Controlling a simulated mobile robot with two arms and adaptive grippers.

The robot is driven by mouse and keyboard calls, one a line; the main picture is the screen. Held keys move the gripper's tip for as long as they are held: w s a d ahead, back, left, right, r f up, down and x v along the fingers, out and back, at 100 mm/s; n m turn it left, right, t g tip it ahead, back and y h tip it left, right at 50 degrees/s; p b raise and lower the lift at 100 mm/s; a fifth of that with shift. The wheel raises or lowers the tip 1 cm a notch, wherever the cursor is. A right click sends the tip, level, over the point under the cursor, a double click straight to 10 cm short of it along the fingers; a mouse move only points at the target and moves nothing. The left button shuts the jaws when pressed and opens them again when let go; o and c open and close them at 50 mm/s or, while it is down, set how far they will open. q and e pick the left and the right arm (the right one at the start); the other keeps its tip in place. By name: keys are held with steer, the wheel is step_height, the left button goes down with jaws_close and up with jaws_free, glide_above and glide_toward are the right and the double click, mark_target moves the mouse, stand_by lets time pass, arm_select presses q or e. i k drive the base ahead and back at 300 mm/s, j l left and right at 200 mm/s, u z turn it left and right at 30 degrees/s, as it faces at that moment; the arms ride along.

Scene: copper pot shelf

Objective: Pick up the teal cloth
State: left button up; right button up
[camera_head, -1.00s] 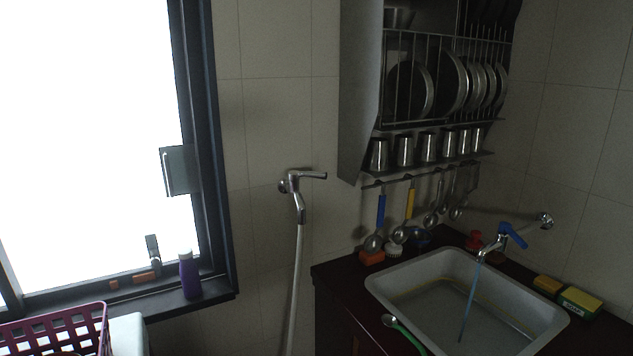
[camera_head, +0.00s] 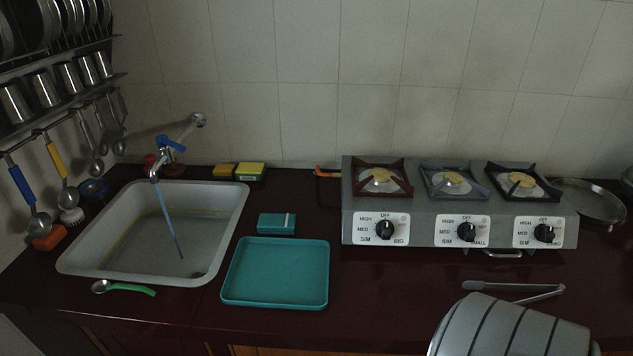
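The teal cloth (camera_head: 277,223) appears as a small, flat teal rectangle with a pale stripe near its right end. It lies on the dark red counter, just behind a teal tray (camera_head: 275,299) and to the right of the sink. Nothing lies on top of it. Neither of my grippers is in view.
The sink (camera_head: 238,205) with a running blue-handled faucet (camera_head: 170,143) is at left. A three-burner stove (camera_head: 460,205) stands at right, with tongs (camera_head: 513,291) and a grey banded rounded object (camera_head: 508,328) in front. Sponges (camera_head: 250,171) lie by the wall. Counter is bare between tray and stove.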

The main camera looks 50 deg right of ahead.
mark_target(268, 224)
steer(key=l+z, duration=0.15)
steer(key=z, duration=1.05)
